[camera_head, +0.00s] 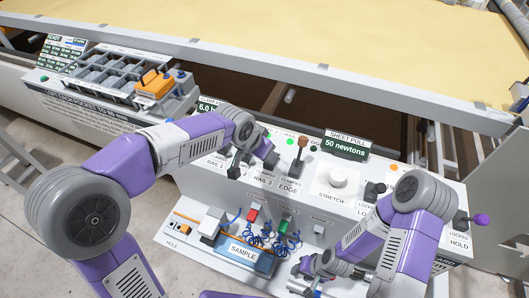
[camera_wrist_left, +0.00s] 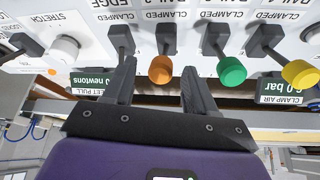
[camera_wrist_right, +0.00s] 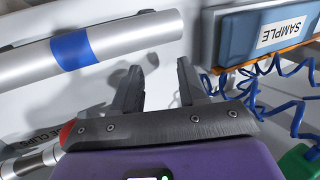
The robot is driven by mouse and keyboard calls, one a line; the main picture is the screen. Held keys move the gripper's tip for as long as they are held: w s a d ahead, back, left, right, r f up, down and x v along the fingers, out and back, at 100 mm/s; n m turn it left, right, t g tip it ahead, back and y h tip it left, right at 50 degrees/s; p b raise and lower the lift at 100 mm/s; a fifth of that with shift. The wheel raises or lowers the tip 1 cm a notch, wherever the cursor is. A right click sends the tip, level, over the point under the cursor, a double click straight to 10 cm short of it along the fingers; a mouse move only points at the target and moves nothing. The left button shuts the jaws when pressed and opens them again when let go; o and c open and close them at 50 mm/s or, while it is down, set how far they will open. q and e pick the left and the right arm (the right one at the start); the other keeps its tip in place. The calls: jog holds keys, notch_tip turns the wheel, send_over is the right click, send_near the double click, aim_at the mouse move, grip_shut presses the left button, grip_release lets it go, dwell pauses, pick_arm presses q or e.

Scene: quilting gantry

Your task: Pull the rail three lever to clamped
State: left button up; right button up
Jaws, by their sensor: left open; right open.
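The rail three lever has an orange knob (camera_wrist_left: 160,70) on a dark stem, below its upside-down label in the left wrist view. My left gripper (camera_wrist_left: 158,66) is open, with one finger on each side of this knob; I cannot tell whether they touch it. In the head view the left gripper (camera_head: 262,158) is over the RAIL 3 area of the panel, and my arm hides the rail three knob. My right gripper (camera_wrist_right: 158,66) is open and empty over the lower shelf, near a silver tube (camera_wrist_right: 120,45) with a blue band.
A green knob (camera_wrist_left: 232,71) and a yellow knob (camera_wrist_left: 299,73) stand beside the orange one. The edge lever (camera_head: 301,148) is just right of my left gripper in the head view. The stretch knob (camera_head: 338,177) is farther right. A SAMPLE tray (camera_head: 252,262) lies below the panel.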

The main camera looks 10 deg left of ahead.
pick_arm(q)
jog(key=v, duration=0.5)
jog(key=shift+s+f+p, duration=0.1)
jog(key=shift+p, duration=0.3)
pick_arm(e)
jog(key=shift+r, duration=0.6)
jog(key=shift+r, duration=0.1)
